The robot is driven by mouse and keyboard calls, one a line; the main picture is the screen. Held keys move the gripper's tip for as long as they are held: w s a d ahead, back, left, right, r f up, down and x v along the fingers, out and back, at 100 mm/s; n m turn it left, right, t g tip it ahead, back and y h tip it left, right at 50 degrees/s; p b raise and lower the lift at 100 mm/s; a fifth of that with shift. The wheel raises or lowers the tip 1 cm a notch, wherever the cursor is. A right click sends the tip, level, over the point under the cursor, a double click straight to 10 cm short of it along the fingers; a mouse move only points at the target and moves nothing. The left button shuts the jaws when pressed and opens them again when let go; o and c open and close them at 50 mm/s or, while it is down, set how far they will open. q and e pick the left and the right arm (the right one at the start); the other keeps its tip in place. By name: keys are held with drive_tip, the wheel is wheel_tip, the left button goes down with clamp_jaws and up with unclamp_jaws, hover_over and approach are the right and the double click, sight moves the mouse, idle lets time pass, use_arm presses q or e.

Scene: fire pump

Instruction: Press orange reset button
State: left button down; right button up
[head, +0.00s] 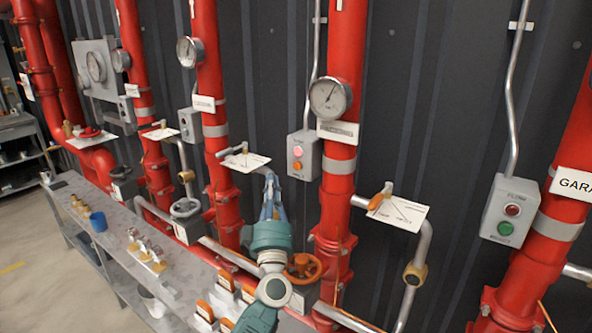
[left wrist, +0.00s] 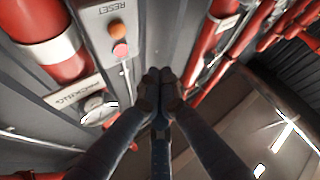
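The orange reset button (head: 298,165) sits on a grey control box (head: 303,178), below a lit pinkish-red light or button (head: 298,151). In the left wrist view the orange button (left wrist: 117,30) is beside the word RESET, at the upper left. My left gripper (head: 270,185) is in front of the pipes, left of and a little below the box in the head view. Its fingertips (left wrist: 159,76) are together with nothing between them. The fingertips appear apart from the button. My right gripper is not in view.
Red vertical pipes with gauges (head: 330,98) flank the box. An orange handwheel (head: 303,268) is below it. Another grey box (head: 510,212) with red and green buttons is at the right. A grey bench (head: 120,240) with small parts runs along the left.

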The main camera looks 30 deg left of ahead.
sight(297, 166)
use_arm(q)
drive_tip(key=shift+w+d+b, duration=0.2)
drive_tip(key=shift+w+b, duration=0.6)
drive_tip(key=shift+w, duration=1)
drive_tip(key=shift+w+d+b, duration=0.15)
drive_tip(key=shift+w+b, duration=0.6)
drive_tip(key=shift+w, duration=1.05)
drive_tip(key=shift+w, duration=0.1)
drive_tip(key=shift+w, duration=0.3)
drive_tip(key=shift+w, duration=0.5)
drive_tip(key=shift+s, duration=0.1)
drive_tip(key=shift+s+p, duration=0.65)
drive_tip(key=shift+s, duration=0.2)
